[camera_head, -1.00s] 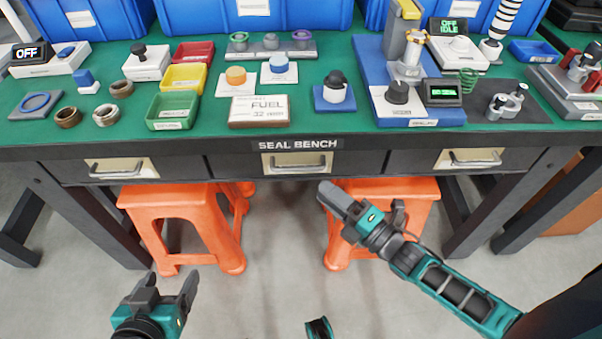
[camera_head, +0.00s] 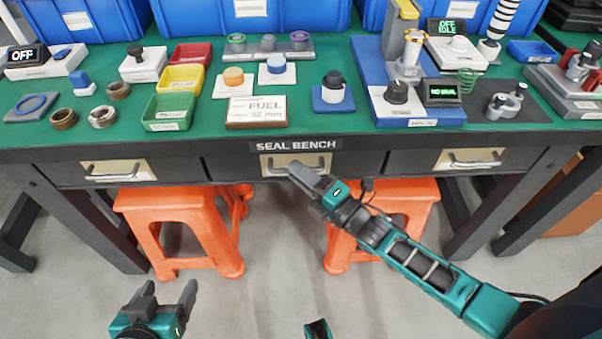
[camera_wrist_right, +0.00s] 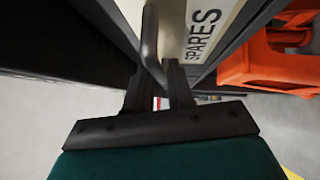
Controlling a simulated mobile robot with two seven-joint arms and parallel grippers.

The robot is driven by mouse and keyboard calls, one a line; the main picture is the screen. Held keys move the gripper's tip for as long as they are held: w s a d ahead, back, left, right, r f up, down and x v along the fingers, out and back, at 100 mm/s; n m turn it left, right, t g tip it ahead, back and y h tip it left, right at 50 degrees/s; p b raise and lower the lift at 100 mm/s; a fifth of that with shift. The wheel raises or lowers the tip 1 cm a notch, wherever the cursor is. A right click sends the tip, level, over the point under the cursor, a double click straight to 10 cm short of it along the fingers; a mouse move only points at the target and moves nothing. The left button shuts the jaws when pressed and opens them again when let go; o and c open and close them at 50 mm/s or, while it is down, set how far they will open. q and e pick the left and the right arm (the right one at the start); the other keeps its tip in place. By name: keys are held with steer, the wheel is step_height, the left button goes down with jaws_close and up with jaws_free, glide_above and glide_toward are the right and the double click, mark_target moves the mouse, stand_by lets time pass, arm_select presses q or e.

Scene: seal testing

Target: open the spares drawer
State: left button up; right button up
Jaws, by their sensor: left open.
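The spares drawer (camera_head: 268,160) is the middle one under the bench top, and its front looks flush with its neighbours. Its label SPARES (camera_wrist_right: 203,33) shows in the right wrist view. Its handle (camera_head: 275,171) is a bar, partly hidden behind my right gripper (camera_head: 298,171). In the right wrist view the handle (camera_wrist_right: 150,45) runs down between the fingertips of my right gripper (camera_wrist_right: 162,82), which are close together on it. My left gripper (camera_head: 168,294) is open and empty, low at the left, away from the bench.
Other drawers with handles sit at left (camera_head: 115,171) and right (camera_head: 470,160). Orange stools (camera_head: 185,225) (camera_head: 400,192) stand under the bench. The bench top (camera_head: 225,138) carries trays, caps and instruments. The floor in front of the middle drawer is clear.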

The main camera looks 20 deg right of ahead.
jaws_close()
steer(key=shift+s, duration=0.1)
